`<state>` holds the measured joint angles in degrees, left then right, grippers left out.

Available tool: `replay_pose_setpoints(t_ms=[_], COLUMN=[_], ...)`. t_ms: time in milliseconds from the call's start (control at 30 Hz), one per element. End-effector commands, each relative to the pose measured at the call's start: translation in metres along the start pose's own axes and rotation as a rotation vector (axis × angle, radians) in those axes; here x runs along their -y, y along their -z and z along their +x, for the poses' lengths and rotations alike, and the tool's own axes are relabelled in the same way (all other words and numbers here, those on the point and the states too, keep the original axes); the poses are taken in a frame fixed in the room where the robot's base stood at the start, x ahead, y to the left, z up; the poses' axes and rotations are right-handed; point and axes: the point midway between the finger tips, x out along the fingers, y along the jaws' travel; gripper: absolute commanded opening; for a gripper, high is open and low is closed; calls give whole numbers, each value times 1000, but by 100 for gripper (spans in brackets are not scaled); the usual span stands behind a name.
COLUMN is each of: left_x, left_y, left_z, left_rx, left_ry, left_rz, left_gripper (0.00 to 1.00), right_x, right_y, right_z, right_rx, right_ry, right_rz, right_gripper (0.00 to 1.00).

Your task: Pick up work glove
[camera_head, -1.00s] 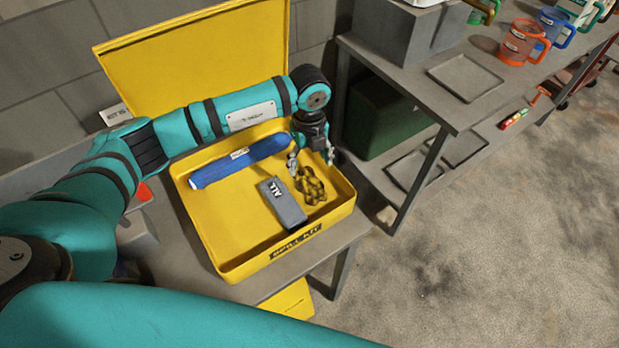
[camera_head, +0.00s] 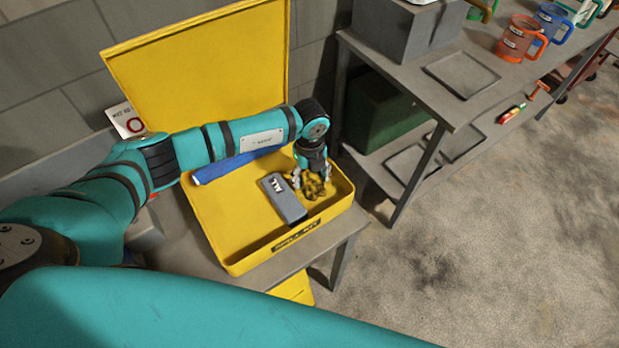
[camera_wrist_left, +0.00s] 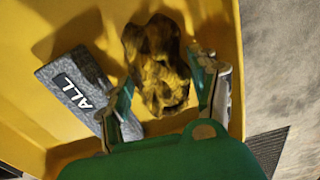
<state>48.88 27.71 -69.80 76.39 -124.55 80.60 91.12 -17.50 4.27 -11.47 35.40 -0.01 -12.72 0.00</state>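The work glove (camera_head: 315,188) is a crumpled dark yellow thing lying in the right part of the open yellow box (camera_head: 237,262). In the left wrist view the glove (camera_wrist_left: 158,65) lies between the two spread fingers of my left gripper (camera_wrist_left: 168,98). In the head view my left gripper (camera_head: 311,178) points down over the glove and partly hides it. The fingers are apart, one on each side of the glove; I cannot tell if they touch it. My right gripper is not in view.
A grey block labelled "ALL" (camera_head: 283,200) lies left of the glove, close to a finger. A blue roll (camera_head: 225,168) lies at the back of the box, partly behind my arm. A grey shelf table (camera_head: 420,100) stands to the right.

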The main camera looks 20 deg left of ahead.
Motion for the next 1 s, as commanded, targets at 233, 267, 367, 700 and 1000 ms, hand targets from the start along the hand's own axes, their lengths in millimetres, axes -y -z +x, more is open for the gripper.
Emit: replay_pose_setpoints(t_ms=[233, 267, 367, 700, 1000], left_x=[0, 0, 0, 1, 0], left_y=[0, 0, 0, -1, -1], left_z=[-1, -1, -1, -38, -90], left_rx=[0, 0, 0, 3, 2], left_ry=[0, 0, 0, 6, 3], left_rz=[0, 0, 0, 1, 14], left_gripper=[29, 29, 29, 29, 29], right_x=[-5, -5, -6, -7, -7], right_y=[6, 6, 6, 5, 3], right_z=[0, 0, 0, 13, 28], right_rx=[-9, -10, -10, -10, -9], right_ry=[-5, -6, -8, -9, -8], right_rz=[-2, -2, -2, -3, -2], right_gripper=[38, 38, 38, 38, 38])
